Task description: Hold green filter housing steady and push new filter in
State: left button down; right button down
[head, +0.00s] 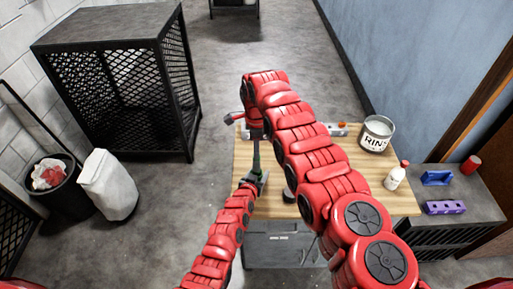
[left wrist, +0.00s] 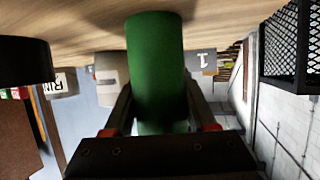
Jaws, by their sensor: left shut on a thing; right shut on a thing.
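The green filter housing (left wrist: 155,65) is an upright green cylinder between my left gripper's fingers in the left wrist view, which is upside down. Its far end is at the wooden table. In the head view the housing (head: 257,160) shows as a thin dark green piece. My left gripper (head: 254,181) is shut around it near the table's left side. My right gripper (head: 256,135) points down directly above the housing and is shut. The new filter in it is too small and dark to make out, and I cannot tell how deep it sits in the housing.
The wooden table (head: 390,192) holds a RIN-labelled can (head: 376,134), a white bottle (head: 396,176) and a black round thing (left wrist: 25,62) near the housing. A side cabinet with blue and purple holders (head: 445,207) stands right. A mesh cabinet (head: 120,95) stands left.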

jog(key=shift+f, duration=0.7)
dwell(0.3)
jog(key=shift+r, duration=0.15)
dwell(0.6)
jog(key=shift+r, duration=0.65)
jog(key=shift+f, duration=0.6)
dwell(2.1)
jog(key=shift+r, duration=0.65)
jog(key=shift+f, duration=0.85)
dwell(1.4)
